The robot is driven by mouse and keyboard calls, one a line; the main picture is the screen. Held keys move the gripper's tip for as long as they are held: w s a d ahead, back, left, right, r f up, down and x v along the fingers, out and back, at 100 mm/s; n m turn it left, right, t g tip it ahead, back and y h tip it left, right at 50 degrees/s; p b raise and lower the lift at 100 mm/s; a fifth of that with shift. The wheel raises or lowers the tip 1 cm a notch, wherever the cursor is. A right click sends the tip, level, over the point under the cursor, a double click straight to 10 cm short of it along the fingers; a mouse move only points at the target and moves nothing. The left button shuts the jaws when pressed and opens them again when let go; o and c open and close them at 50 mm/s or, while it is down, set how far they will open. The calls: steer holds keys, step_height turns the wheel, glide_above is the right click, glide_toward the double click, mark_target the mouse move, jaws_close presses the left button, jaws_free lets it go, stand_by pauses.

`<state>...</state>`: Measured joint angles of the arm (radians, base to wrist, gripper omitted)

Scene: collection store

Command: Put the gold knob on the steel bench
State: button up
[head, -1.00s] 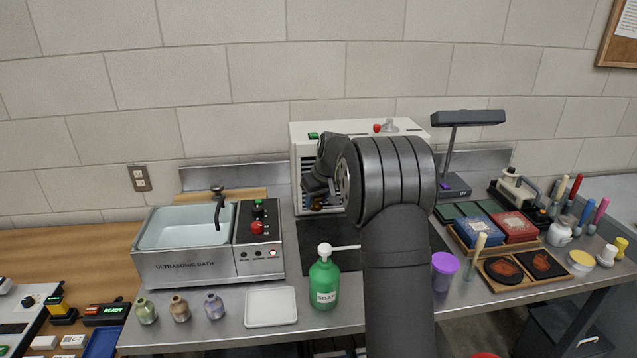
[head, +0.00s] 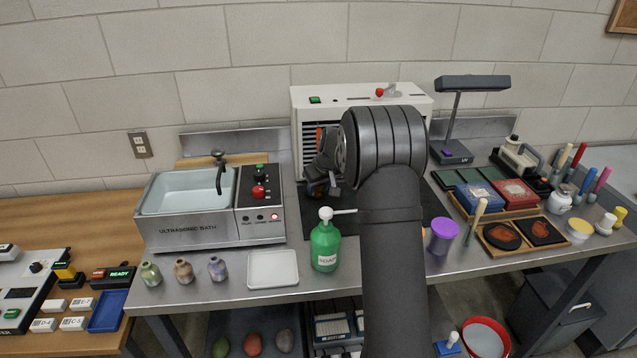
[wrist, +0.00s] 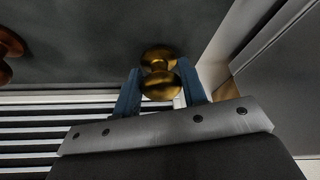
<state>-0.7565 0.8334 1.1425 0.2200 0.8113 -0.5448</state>
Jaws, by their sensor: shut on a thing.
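The gold knob shows in the wrist view (wrist: 158,86), rounded and shiny, between the two blue fingers of my gripper (wrist: 162,88). My gripper is shut on it. In the head view my gripper (head: 322,186) is low in front of the white vented cabinet, over the dark mat. The knob cannot be made out there. The steel bench (head: 340,284) runs across the head view, with bare metal along its front. I cannot tell whether the knob touches anything below it.
A green soap bottle (head: 325,246), a white tray (head: 272,268) and several small bottles stand near the front edge. The ultrasonic bath (head: 188,236) is left, the white cabinet (head: 345,100) behind. A purple-lidded cup (head: 442,235) stands right of my arm. A copper-coloured thing (wrist: 8,45) shows in the wrist view.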

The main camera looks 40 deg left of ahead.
steer(key=shift+f, duration=0.45)
stand_by(0.4)
steer(key=o, duration=1.3)
steer(key=shift+c, duration=0.2)
steer(key=v, duration=1.7)
steer(key=shift+r, duration=0.2)
steer(key=x, duration=1.7)
steer(key=shift+f, duration=0.2)
